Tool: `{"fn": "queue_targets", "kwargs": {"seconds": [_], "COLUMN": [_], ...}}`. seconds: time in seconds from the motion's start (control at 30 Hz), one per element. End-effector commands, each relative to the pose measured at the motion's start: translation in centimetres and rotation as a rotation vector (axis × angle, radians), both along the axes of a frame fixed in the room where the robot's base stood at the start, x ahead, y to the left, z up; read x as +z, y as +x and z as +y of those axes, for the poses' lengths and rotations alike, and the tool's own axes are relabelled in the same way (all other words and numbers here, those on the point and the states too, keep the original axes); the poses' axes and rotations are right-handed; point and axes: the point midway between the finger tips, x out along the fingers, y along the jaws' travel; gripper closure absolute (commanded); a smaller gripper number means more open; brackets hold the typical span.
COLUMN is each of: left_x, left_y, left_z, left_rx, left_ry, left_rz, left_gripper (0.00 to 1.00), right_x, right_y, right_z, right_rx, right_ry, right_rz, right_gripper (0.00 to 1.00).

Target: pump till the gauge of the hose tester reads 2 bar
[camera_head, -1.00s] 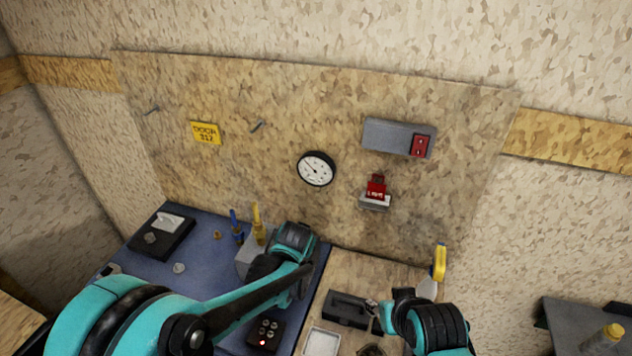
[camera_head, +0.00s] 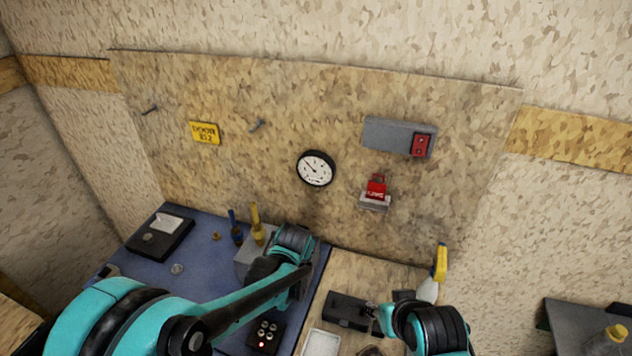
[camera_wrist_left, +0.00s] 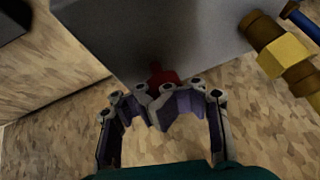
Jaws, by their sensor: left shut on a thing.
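The round white gauge (camera_head: 315,168) with a black rim hangs on the board. Its needle points to the upper left; its numbers are too small to read. A grey box (camera_head: 252,258), likely the hose tester, stands on the blue bench top, partly hidden by my left arm. In the left wrist view the grey box (camera_wrist_left: 150,35) fills the top, with a small red part (camera_wrist_left: 160,74) at its lower edge. My left gripper (camera_wrist_left: 165,97) is shut at that red part; its grip is partly hidden. My right gripper (camera_head: 373,313) is beside a black case; its fingers are unclear.
Brass fittings (camera_wrist_left: 285,55) stick out from the box's right side in the left wrist view. A black button box (camera_head: 265,335) with a red light lies below my left arm. A black case (camera_head: 345,311) and a white tray (camera_head: 322,343) lie on the wooden top.

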Motion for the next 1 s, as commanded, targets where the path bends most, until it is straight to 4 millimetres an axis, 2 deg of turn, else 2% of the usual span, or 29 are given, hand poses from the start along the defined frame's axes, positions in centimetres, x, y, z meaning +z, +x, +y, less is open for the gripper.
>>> {"fn": "queue_targets", "kwargs": {"seconds": [0.03,0.57,1.0], "left_x": [0.2,1.2,5.8], "left_y": [0.0,-0.1,0.0], "left_z": [0.7,0.8,0.6], "left_rx": [0.008,0.008,0.005], "left_ry": [0.009,0.009,0.005], "left_rz": [0.001,0.001,-0.002], "left_gripper": [1.00,1.00,1.00], "right_x": [0.2,0.8,4.1], "right_y": [0.0,0.0,0.0], "right_z": [0.0,0.0,0.0], "right_rx": [0.000,0.000,0.000], "right_ry": [0.000,0.000,0.000], "right_rz": [0.000,0.000,0.000], "right_gripper": [0.60,0.60,0.60]}}
